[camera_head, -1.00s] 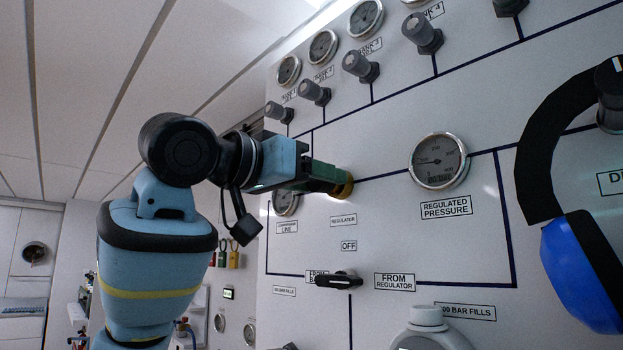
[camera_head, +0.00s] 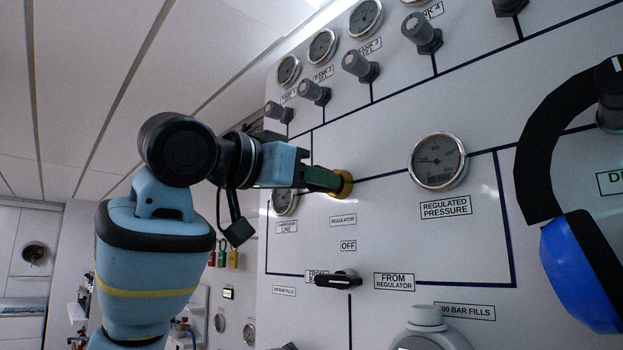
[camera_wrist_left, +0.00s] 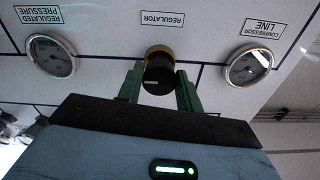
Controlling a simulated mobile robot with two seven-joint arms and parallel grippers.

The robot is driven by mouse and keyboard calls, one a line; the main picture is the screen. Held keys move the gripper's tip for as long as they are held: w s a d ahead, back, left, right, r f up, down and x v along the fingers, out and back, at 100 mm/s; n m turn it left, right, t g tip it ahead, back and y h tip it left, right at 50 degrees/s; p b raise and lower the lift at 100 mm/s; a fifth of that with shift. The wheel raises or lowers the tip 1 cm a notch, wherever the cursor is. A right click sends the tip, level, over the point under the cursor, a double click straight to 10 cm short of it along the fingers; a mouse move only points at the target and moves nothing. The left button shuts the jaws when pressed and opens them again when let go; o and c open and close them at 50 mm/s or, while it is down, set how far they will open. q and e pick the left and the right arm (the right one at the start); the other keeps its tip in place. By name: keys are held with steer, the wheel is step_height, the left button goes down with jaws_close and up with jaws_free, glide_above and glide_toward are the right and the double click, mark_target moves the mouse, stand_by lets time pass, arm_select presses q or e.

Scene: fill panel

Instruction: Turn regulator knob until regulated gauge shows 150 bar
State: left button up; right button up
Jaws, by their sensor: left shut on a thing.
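The regulator knob is black on a brass collar in the left wrist view (camera_wrist_left: 158,80); in the head view mostly its brass collar (camera_head: 346,184) shows. My left gripper (camera_head: 332,181) has its green fingers on both sides of the knob and is shut on it; the fingers also show in the left wrist view (camera_wrist_left: 160,76). The regulated pressure gauge (camera_head: 438,161) is right of the knob in the head view; its needle points roughly left, and I cannot read an exact value. The gauge also shows in the left wrist view (camera_wrist_left: 51,56), upside down. My right gripper is not in view.
The compressor line gauge (camera_head: 285,203) is partly behind my left arm. A black lever (camera_head: 338,280) lies below the knob. Several bank valves and gauges line the panel's top. A black and blue curved object (camera_head: 575,250) stands at the right.

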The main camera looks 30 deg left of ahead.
arm_select(q)
steer(key=shift+a+r+m, duration=0.1)
steer(key=shift+m, duration=3.9)
steer(key=o, duration=1)
steer(key=shift+v, duration=3.95)
